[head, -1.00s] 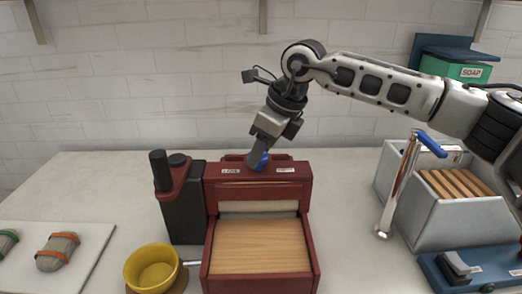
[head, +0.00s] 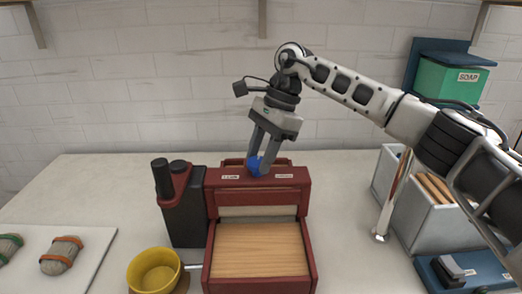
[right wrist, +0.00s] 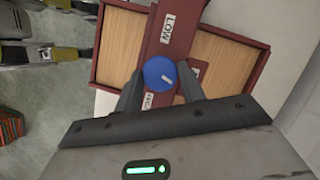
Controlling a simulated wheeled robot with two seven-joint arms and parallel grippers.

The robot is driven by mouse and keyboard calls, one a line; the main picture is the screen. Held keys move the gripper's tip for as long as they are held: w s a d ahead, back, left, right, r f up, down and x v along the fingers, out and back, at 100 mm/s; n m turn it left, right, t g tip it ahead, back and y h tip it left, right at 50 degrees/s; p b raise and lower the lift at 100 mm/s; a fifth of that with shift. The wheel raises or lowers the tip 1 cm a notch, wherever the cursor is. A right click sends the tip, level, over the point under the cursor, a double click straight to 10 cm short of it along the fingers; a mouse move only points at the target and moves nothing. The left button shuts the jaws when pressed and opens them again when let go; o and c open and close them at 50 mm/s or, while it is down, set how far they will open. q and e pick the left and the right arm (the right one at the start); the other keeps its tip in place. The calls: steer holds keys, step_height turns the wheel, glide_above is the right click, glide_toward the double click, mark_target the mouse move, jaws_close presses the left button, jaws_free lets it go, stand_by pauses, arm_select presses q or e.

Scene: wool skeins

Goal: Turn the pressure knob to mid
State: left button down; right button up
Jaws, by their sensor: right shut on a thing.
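The blue pressure knob (head: 254,165) sits on top of the dark red press (head: 213,192). My right gripper (head: 262,168) comes down from above with its fingers on either side of the knob, shut on it. In the right wrist view the round knob (right wrist: 160,72) lies between the two fingers (right wrist: 160,88), and its short white mark points to the lower right. A LOW label (right wrist: 168,28) is above the knob. Another label below it is partly covered, and a third at its right is mostly hidden by a finger. My left gripper is out of view.
A yellow bowl (head: 154,268) stands front left of the press, near its black-and-red side unit (head: 184,215). A board (head: 88,265) with wool skeins lies at far left. At right are a metal tap (head: 395,195), a grey bin (head: 428,222) and a blue base (head: 465,268).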

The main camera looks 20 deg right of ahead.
steer(key=shift+w+r+n+g, duration=0.15)
steer(key=shift+n+g, duration=0.25)
steer(key=shift+n, duration=0.8)
steer(key=shift+n+p, duration=0.3)
steer(key=shift+h, duration=0.3)
steer(key=o, duration=0.9)
steer(key=shift+o, duration=0.2)
